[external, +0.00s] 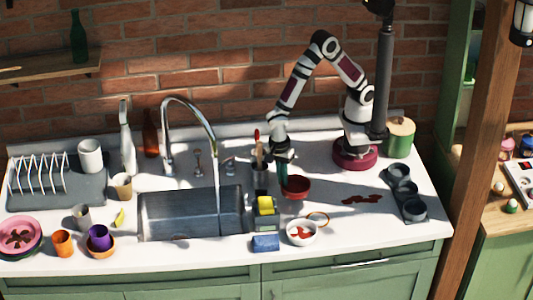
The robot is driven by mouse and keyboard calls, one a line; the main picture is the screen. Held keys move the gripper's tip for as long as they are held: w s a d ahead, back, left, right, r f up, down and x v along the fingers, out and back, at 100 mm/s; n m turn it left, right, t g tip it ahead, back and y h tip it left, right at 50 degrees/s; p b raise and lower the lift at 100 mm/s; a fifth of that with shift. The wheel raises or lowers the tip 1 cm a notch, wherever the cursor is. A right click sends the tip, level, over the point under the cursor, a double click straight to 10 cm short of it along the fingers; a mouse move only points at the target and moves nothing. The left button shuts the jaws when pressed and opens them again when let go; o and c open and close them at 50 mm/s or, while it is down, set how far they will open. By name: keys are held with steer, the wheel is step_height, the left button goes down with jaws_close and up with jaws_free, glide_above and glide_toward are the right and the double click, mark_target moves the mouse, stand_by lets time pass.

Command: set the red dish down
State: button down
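The red dish (298,188) is a small bowl, upright, right of the sink on the white counter (340,220) or just above it; I cannot tell whether it touches. My gripper (283,182) points down at the dish's left rim, with its teal fingers against or just in front of that edge. The fingers are too small to show whether they are closed on the rim.
A utensil holder (260,180) stands just left of my gripper. In front are a white bowl (302,234) with red contents, a sponge caddy (265,215) and a blue sponge (265,243). A brown-red spill (362,199) and dark cups (405,190) lie right. The sink (160,215) is left.

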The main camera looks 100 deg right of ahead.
mark_target(283, 200)
steer(key=f, duration=0.1)
steer(key=a+f, duration=0.1)
steer(key=f, duration=0.3)
steer(key=shift+a, duration=0.4)
steer(key=shift+f, duration=0.1)
steer(key=c, duration=1.1)
jaws_free()
steer(key=shift+o, duration=0.2)
step_height(283, 200, up, 12)
steer(key=s+d+r+n, duration=0.5)
steer(key=d+r+n, duration=0.25)
steer(key=d, duration=0.25)
steer(key=s+d+r+n+y, duration=0.1)
steer(key=s+d+n, duration=0.5)
steer(key=s+n, duration=0.6)
steer(key=shift+d+r+t, duration=0.15)
steer(key=shift+r+t, duration=0.15)
steer(key=shift+t, duration=0.1)
